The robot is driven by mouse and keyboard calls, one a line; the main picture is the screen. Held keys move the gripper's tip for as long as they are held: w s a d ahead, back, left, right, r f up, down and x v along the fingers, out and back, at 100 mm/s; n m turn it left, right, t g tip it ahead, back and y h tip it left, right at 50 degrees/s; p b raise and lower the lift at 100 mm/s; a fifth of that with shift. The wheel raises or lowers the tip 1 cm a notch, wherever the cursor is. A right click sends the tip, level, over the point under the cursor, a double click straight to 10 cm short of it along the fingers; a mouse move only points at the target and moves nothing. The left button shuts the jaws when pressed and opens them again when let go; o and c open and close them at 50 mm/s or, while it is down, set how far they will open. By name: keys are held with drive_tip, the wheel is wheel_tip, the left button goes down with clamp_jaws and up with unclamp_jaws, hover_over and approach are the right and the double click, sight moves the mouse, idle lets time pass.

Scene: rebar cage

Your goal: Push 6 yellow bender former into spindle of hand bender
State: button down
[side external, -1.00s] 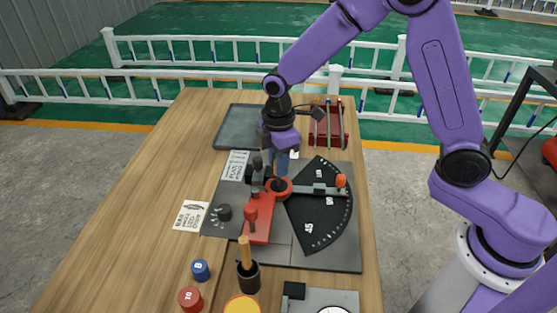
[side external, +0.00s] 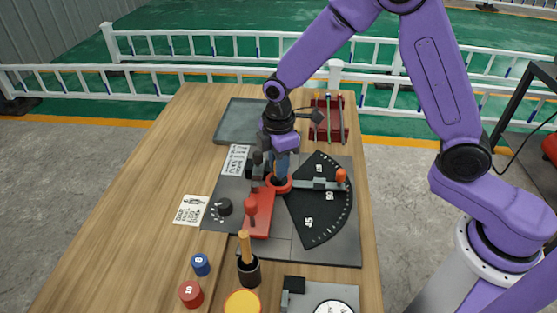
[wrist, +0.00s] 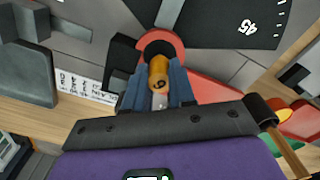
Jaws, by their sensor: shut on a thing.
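The yellow former marked 6 (wrist: 158,72) is between the two blue fingers of my gripper (wrist: 158,88) in the wrist view. My gripper is shut on it. The former's far end is at the dark centre of the hand bender's red hub (wrist: 172,38), where the spindle is. I cannot tell how deep it sits, as the fingers and the former hide the spindle. In the side view my gripper (side external: 280,170) points down over the hub (side external: 283,187) of the hand bender (side external: 320,205). The former is mostly hidden there.
The bender's red arm (side external: 262,208) with its upright handle and the orange-tipped lever (side external: 318,184) are close to my fingers. Blue (side external: 200,264) and red (side external: 190,293) formers stand at the front. A grey tray (side external: 229,130) and a red rack (side external: 328,122) are behind. The left table is mostly clear.

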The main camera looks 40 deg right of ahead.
drive_tip(key=shift+f, duration=0.85)
drive_tip(key=c, duration=0.9)
unclamp_jaws()
drive_tip(key=shift+o, duration=0.2)
wheel_tip(320, 180, up, 17)
drive_tip(key=shift+r, duration=0.2)
drive_tip(key=shift+s, duration=0.1)
drive_tip(key=s+d+f+m, duration=0.1)
drive_tip(key=s+d, duration=0.3)
drive_tip(key=s, duration=0.5)
drive_tip(key=s+d+f+m, duration=0.1)
drive_tip(key=s+d, duration=0.3)
drive_tip(key=s, duration=0.5)
drive_tip(key=s+d+f+m, duration=0.1)
drive_tip(key=s+d+f, duration=0.2)
drive_tip(key=s, duration=0.6)
drive_tip(key=shift+s+d, duration=0.35)
drive_tip(key=shift+d, duration=0.2)
